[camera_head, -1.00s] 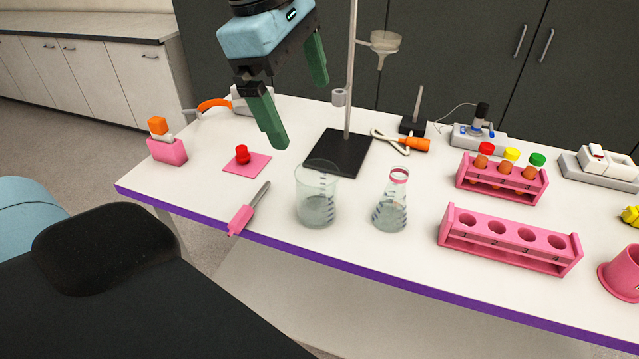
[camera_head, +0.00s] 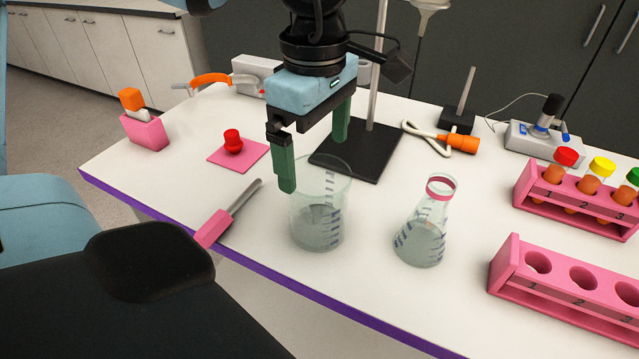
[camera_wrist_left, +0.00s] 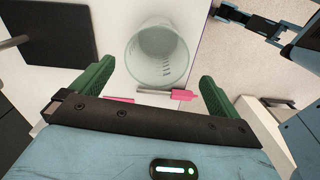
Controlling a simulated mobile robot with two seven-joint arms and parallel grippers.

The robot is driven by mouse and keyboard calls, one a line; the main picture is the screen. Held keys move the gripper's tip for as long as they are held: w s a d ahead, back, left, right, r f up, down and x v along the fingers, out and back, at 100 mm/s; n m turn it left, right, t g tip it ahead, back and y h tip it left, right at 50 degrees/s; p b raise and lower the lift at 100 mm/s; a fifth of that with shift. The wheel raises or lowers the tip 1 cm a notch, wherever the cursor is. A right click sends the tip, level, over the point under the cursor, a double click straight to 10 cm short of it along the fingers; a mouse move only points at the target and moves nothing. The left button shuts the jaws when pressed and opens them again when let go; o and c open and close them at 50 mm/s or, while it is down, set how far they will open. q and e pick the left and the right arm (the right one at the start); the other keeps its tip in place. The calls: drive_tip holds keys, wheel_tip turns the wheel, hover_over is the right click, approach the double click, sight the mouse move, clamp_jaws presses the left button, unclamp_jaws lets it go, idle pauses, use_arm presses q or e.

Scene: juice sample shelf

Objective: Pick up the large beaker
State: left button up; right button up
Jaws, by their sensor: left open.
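The large beaker (camera_head: 318,222) stands upright on the white table, clear glass with dark markings; it also shows in the left wrist view (camera_wrist_left: 158,58). My left gripper (camera_head: 315,155) is open and empty, with green fingers pointing down. In the head view its near finger overlaps the beaker's rim on the left, and its other finger is behind the beaker. In the wrist view the beaker lies ahead of the fingertips, roughly between their lines. I cannot tell whether a finger touches the glass. My right gripper is not in view.
A conical flask (camera_head: 421,232) stands right of the beaker. A pink-handled tool (camera_head: 222,222) lies to its left. A black stand base (camera_head: 368,152) with a tall rod is behind. Pink racks (camera_head: 560,275) are at the right. The table's purple front edge (camera_head: 290,285) is close.

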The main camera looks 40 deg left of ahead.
sight(319, 163)
use_arm(q)
drive_tip(key=shift+w+f, duration=0.15)
drive_tip(key=shift+f, duration=1.25)
drive_tip(key=shift+w+f, duration=0.1)
drive_tip(key=shift+f, duration=1.25)
drive_tip(key=shift+f+p, duration=0.3)
drive_tip(key=shift+f, duration=0.2)
drive_tip(key=c, duration=1.4)
drive_tip(key=shift+c, duration=0.2)
drive_tip(key=shift+r, duration=0.2)
drive_tip(key=shift+r, duration=1.45)
drive_tip(key=shift+s+d+r+b, duration=0.1)
drive_tip(key=shift+s+r+b, duration=0.1)
drive_tip(key=shift+b, duration=0.1)
drive_tip(key=s+d+b, duration=0.2)
drive_tip(key=s, duration=0.5)
drive_tip(key=s+d+r+b, duration=0.1)
drive_tip(key=s+d+b, duration=0.1)
drive_tip(key=s, duration=0.5)
drive_tip(key=shift+s+d, duration=0.25)
drive_tip(key=shift+s, duration=0.1)
